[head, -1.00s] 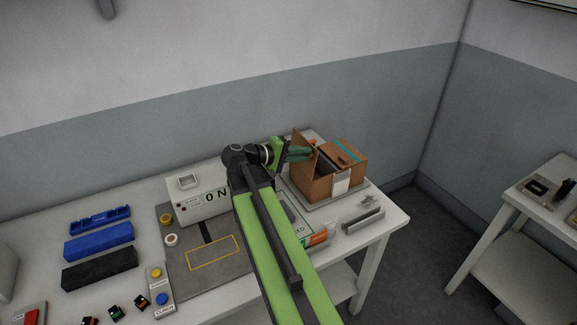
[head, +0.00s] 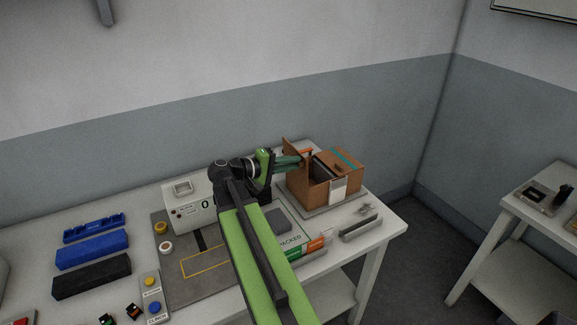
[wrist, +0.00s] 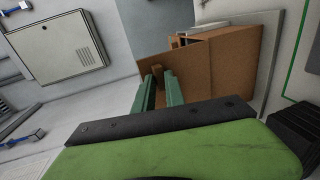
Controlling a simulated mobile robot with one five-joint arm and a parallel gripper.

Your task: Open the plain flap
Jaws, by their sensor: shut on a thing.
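The brown cardboard box (head: 318,194) stands at the right end of the table. Its plain flap (head: 292,156) stands up on the left side and leans outward, away from the opening. A second flap with a teal stripe (head: 349,159) lies on the right part of the top. My gripper (head: 300,161) is at the plain flap, its green fingers reaching in from the left. In the wrist view the fingers (wrist: 161,84) are closed on a brown tab of the plain flap (wrist: 215,68). The exact grip is partly hidden in the head view.
A white control box (head: 188,205) stands left of my arm. Blue and black blocks (head: 92,250) lie farther left. A grey holder (head: 361,224) lies in front of the cardboard box. A second table (head: 540,225) stands at the right, across a floor gap.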

